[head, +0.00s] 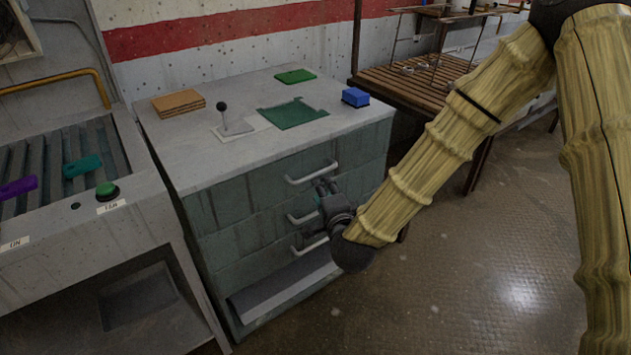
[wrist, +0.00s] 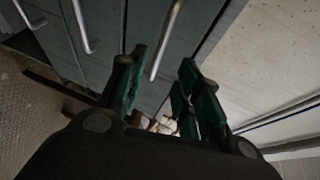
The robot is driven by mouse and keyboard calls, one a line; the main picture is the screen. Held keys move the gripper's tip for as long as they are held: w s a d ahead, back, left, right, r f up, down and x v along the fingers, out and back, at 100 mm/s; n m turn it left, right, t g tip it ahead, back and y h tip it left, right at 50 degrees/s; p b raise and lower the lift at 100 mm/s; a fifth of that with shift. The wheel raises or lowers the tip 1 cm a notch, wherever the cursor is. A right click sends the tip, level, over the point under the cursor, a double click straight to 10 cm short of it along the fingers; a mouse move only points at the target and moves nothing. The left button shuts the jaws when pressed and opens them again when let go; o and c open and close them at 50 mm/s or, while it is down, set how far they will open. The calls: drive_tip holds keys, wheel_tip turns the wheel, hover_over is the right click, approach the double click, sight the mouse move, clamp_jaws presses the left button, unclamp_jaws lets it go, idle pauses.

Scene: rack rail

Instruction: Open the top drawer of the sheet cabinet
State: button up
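The sheet cabinet (head: 245,215) is a grey-green block with a pale worktop, in the middle of the head view. Its top drawer (head: 270,178) looks shut and has a pale bar handle (head: 311,176). My gripper (head: 326,186) is at the cabinet front, just below and right of that handle. In the wrist view the gripper (wrist: 163,62) is open, with dark green fingers apart. A pale handle bar (wrist: 166,40) shows between the fingertips, closer to the left finger. I cannot tell whether a finger touches it.
Lower handles (head: 302,217) sit below the top one. The worktop carries a black-knobbed lever (head: 223,110), a blue box (head: 355,97), a green sheet (head: 291,113) and brown boards (head: 178,103). A roller conveyor (head: 60,165) stands left, a slatted table (head: 415,85) right. Floor before the cabinet is clear.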

sight(315, 173)
drive_tip(key=x, duration=1)
drive_tip(key=shift+w, duration=0.15)
drive_tip(key=shift+c, duration=0.2)
clamp_jaws()
